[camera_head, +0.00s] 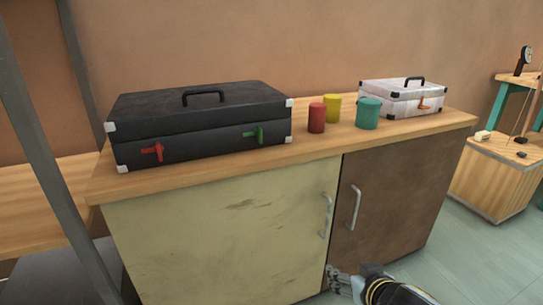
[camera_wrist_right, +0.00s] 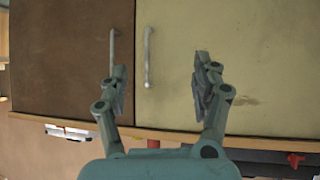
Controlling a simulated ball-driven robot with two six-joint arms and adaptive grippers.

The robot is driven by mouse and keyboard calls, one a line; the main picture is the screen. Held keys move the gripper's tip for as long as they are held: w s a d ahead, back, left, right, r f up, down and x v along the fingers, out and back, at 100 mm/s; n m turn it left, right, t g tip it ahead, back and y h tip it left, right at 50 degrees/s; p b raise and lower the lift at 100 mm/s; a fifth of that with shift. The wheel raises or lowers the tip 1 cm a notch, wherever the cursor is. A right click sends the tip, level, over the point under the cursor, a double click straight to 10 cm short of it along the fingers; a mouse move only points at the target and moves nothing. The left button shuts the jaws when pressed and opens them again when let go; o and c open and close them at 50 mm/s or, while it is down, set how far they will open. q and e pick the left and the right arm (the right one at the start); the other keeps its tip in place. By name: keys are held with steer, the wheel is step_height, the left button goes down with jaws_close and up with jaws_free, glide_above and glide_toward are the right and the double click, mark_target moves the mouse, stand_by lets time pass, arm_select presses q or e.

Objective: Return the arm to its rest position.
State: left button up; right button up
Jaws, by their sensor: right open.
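My right gripper (camera_head: 338,279) is low at the bottom of the head view, in front of the cabinet doors. In the right wrist view (camera_wrist_right: 158,88) its two fingers are spread wide with nothing between them. The pale door (camera_head: 230,235) and the brown door (camera_head: 390,200) lie beyond the fingers, each with a metal handle. Whether a finger touches a door I cannot tell, though a gap seems to show. My left gripper is in neither view.
On the wooden countertop (camera_head: 330,149) stand a black case (camera_head: 200,125), a red cup (camera_head: 316,118), a yellow cup (camera_head: 333,106), a teal cup (camera_head: 367,114) and a white case (camera_head: 402,98). A grey metal post (camera_head: 50,150) rises at left. Open floor (camera_head: 465,250) lies at right.

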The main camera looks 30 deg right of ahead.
steer(key=s+a+f+g+y+p, duration=0.15)
steer(key=s+f+g+p, duration=0.3)
steer(key=s+f, duration=1)
arm_select(q)
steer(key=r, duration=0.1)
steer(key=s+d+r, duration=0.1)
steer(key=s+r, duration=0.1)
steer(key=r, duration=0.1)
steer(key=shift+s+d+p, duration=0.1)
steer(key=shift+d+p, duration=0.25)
steer(key=shift+p, duration=0.05)
arm_select(e)
steer(key=s+a+f+n+g, duration=0.1)
steer(key=s+f+g, duration=0.1)
steer(key=s, duration=1.1)
steer(key=s+a+f+n+g, duration=0.2)
steer(key=s+f, duration=0.3)
steer(key=s, duration=0.8)
steer(key=shift+g+y, duration=0.35)
steer(key=shift+g, duration=0.2)
steer(key=shift+a, duration=0.1)
